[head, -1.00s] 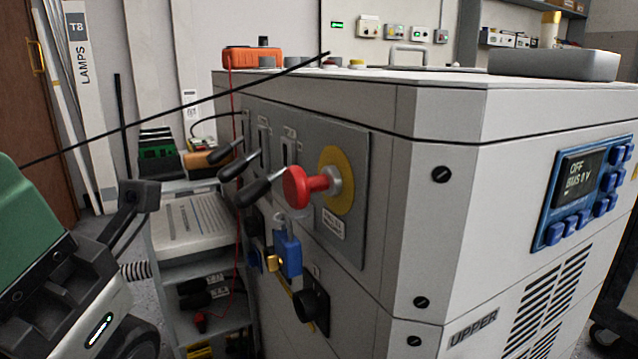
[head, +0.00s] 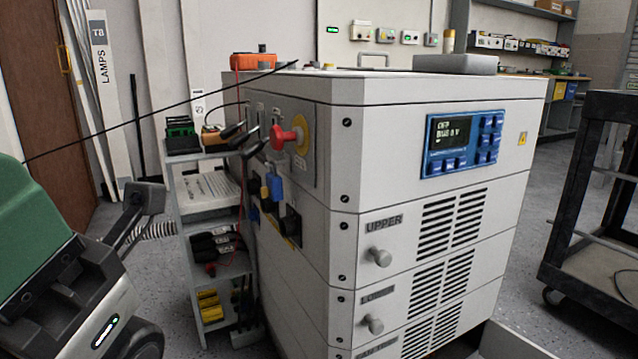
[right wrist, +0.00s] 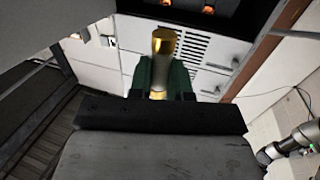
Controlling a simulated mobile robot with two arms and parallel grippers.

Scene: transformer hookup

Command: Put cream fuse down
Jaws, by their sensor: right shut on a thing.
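In the right wrist view my right gripper (right wrist: 158,88) is shut on a cylinder with gold ends, the cream fuse (right wrist: 163,62). It stands up between the two green fingers, clear of the surfaces behind it. Its middle is narrow and partly shaded. My right gripper does not show in the head view. A similar cream cylinder with a gold top (head: 449,41) shows in the head view behind a grey block on top of the cabinet.
The grey cabinet (head: 415,120) has a blue panel (head: 463,143) and a red knob (head: 285,137). A grey shelf rack (head: 205,200) stands at its left. A dark cart (head: 600,180) stands at the right, with open floor between. A thin black rod crosses the left.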

